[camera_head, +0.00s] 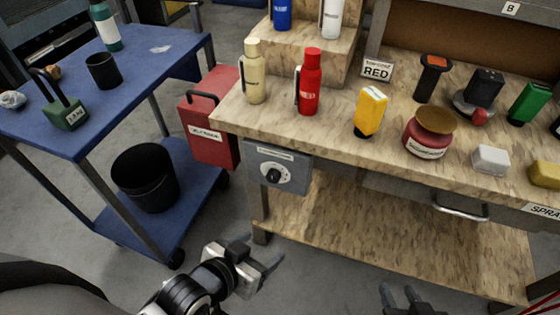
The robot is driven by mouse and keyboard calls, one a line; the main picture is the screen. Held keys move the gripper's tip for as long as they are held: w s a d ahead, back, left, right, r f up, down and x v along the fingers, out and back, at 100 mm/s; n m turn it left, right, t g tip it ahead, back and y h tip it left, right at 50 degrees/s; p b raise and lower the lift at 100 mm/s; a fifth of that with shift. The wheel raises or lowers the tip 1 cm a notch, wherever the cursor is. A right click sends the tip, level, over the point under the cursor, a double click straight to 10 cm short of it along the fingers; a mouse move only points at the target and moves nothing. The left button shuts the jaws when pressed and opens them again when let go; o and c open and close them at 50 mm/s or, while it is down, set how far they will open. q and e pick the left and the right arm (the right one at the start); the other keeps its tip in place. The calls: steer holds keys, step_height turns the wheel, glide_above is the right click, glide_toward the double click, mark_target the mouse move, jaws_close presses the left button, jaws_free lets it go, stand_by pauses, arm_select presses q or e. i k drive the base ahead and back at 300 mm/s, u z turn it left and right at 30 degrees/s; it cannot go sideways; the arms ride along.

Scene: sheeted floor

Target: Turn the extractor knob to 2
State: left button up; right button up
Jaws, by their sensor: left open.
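The extractor knob (273,175) is a small black dial on a grey panel (297,181) fixed to the front of the wooden workbench, near its left end. The dial's markings are too small to read. My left gripper (268,267) is below the panel, low over the floor, apart from the knob. Its fingers are spread and empty. My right gripper (398,297) shows at the bottom edge, in front of the bench's lower shelf. Its two dark fingers stand apart with nothing seen between them; the rest is cut off.
The workbench (235,117) holds a red bottle (310,85), a cream bottle (255,75), a yellow container (370,112) and other items. A blue cart (140,55) with a black bin (145,178) stands left. Floor before the panel is clear.

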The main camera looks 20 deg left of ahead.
mark_target(274, 176)
steer(key=z, duration=2.2)
steer(key=k, duration=1.3)
steer(key=u, duration=2.25)
steer(key=i, duration=0.3)
steer(key=z, duration=0.1)
